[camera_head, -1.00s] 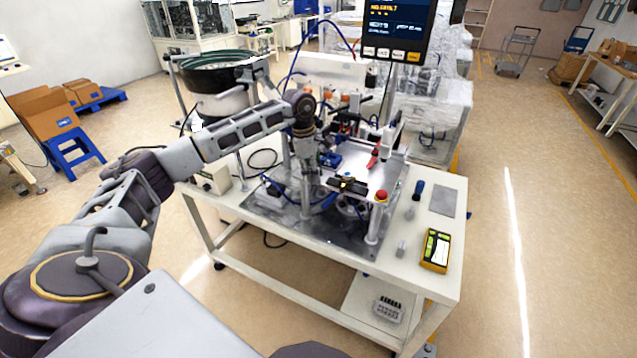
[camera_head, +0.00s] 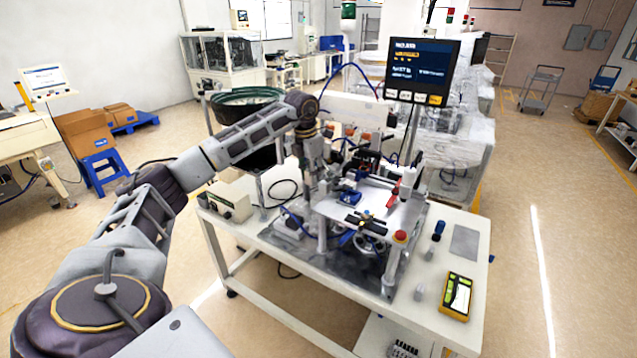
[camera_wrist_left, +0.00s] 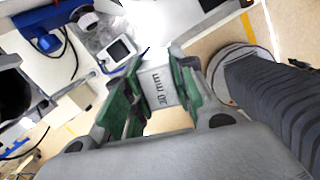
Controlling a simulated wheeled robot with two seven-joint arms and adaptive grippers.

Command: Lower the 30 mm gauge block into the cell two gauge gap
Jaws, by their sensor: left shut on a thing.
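The 30 mm gauge block (camera_wrist_left: 159,88) is a pale grey block marked "mm" in the left wrist view. It sits between the green-padded fingers of my left gripper (camera_wrist_left: 160,74), which is shut on it. In the head view my left gripper (camera_head: 318,192) points down over the left part of the bench machine, beside its raised metal plate (camera_head: 376,203). The block is too small to make out there. I cannot pick out the cell two gauge gap in either view. My right gripper is not in view.
A bowl feeder (camera_head: 248,103) stands behind my left forearm. A screen (camera_head: 421,70) rises behind the machine. A red stop button (camera_head: 400,236), a yellow meter (camera_head: 457,295) and a blue-handled tool (camera_head: 439,229) are at the right.

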